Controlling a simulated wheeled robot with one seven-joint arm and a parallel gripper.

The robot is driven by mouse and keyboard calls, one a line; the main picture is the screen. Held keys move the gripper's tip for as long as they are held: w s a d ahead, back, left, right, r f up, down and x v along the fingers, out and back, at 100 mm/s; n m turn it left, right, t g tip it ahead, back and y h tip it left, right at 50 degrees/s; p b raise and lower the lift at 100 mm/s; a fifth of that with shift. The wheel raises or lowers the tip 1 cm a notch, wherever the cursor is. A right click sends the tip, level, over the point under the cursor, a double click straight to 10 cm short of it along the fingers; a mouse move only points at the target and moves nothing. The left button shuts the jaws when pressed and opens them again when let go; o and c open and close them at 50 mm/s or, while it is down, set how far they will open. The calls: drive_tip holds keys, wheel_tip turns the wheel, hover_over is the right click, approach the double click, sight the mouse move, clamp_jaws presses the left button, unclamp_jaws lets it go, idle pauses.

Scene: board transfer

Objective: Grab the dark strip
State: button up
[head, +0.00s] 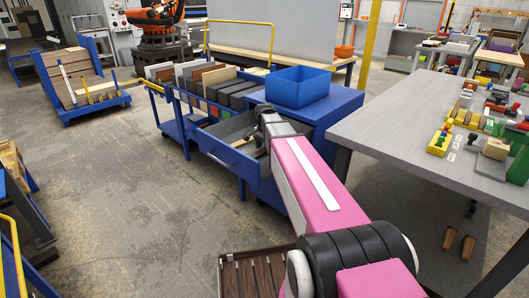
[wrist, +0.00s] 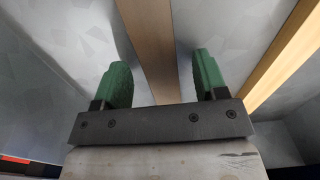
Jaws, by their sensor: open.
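The dark strip, a mid-brown wooden strip (wrist: 146,40), runs from the top edge of the wrist view down between the two green fingers of my gripper (wrist: 162,66). The fingers are open, one on each side of it, with gaps visible on both sides. Its lower end is hidden behind the gripper's mounting bar. A lighter wooden strip (wrist: 287,50) slants to the right of the right finger, apart from it. In the head view my arm reaches over the open grey drawer (head: 213,146) of a blue cabinet, and my fingers are hidden there.
Grey drawer walls surround the strips. A blue bin (head: 298,88) stands on the blue cabinet (head: 337,104) just beyond my arm. A grey table (head: 400,120) with coloured blocks is to the right. Open floor (head: 130,200) lies to the left.

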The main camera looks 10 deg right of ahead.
drive_tip(key=shift+f, duration=0.3)
drive_tip(key=c, duration=1.1)
drive_tip(key=shift+o, duration=0.2)
drive_tip(key=shift+r, duration=0.1)
